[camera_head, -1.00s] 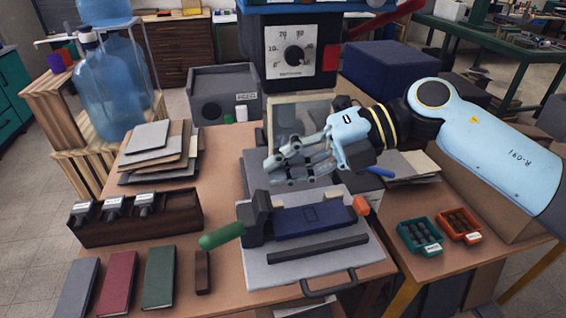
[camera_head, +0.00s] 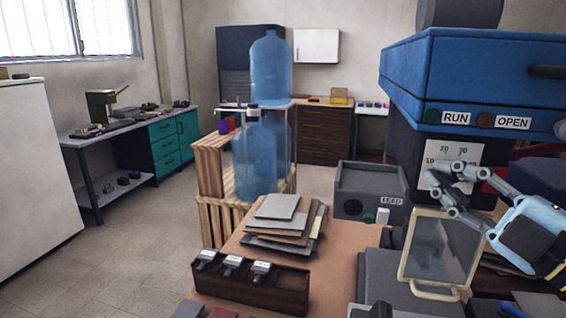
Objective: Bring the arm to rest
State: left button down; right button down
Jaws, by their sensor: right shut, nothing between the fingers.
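My right gripper (camera_head: 438,185) is at the right side of the head view, in front of the press's dial panel. Its grey fingers point left and are shut with nothing between them. A clear framed guard (camera_head: 438,252) stands just below the fingers. My left gripper is not in view.
The blue-topped press (camera_head: 470,80) stands behind the gripper. A grey bin (camera_head: 370,190) stands on the workbench (camera_head: 335,255), with stacked sheets (camera_head: 284,222) and a dark tray of stamps (camera_head: 250,285). Large water bottles (camera_head: 262,160) stand behind. The floor (camera_head: 130,240) at left is clear.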

jog(key=d+f+m+t+h, duration=0.2)
jog(key=d+m+h, duration=0.6)
jog(key=m+h, duration=0.35)
jog(key=s+d+f+m+g+h, duration=0.35)
jog(key=s+f+m+g, duration=0.2)
jog(key=f, duration=0.25)
jog(key=s+a+f+m+g+y, duration=0.25)
jog(key=s+f+g, duration=0.25)
jog(key=s, duration=0.3)
jog(key=s+a+f+m+g+y, duration=0.1)
jog(key=s+a+f+g+y, duration=0.1)
jog(key=s+a+f+g, duration=0.5)
jog(key=s+d+f+b, duration=0.15)
jog(key=f+b, duration=0.25)
jog(key=f, duration=0.9)
jog(key=s+d+f+b, duration=0.1)
jog(key=d+f+b, duration=0.15)
jog(key=f, duration=0.95)
jog(key=s+d+f+b, duration=0.2)
jog(key=f+b, duration=0.2)
jog(key=f, duration=0.9)
jog(key=s+f+g+b, duration=0.1)
jog(key=s+f+b, duration=0.3)
jog(key=s+f, duration=0.4)
jog(key=s+f+b, duration=0.4)
jog(key=s+f, duration=0.5)
jog(key=f, duration=0.5)
jog(key=shift+s+d+g, duration=0.25)
jog(key=shift+d+g, duration=0.1)
jog(key=shift+d, duration=0.05)
